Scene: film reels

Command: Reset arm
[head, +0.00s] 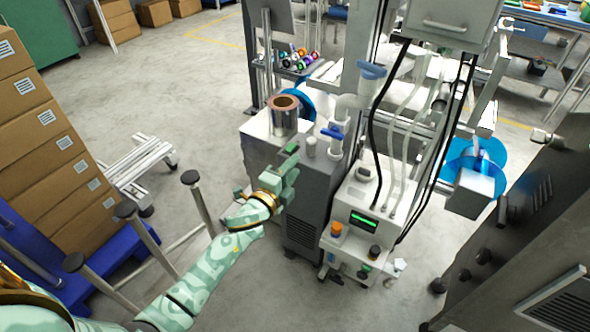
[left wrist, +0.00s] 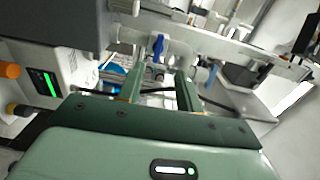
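My left arm reaches in from the lower left in the head view. My right gripper is in neither view.
The machine (head: 352,222) with pipes, hoses and a green-lit panel stands close right of the gripper. Stacked cardboard boxes (head: 40,140) stand at left. A dark cabinet (head: 520,230) is at right. Open floor (head: 190,95) lies between boxes and machine.

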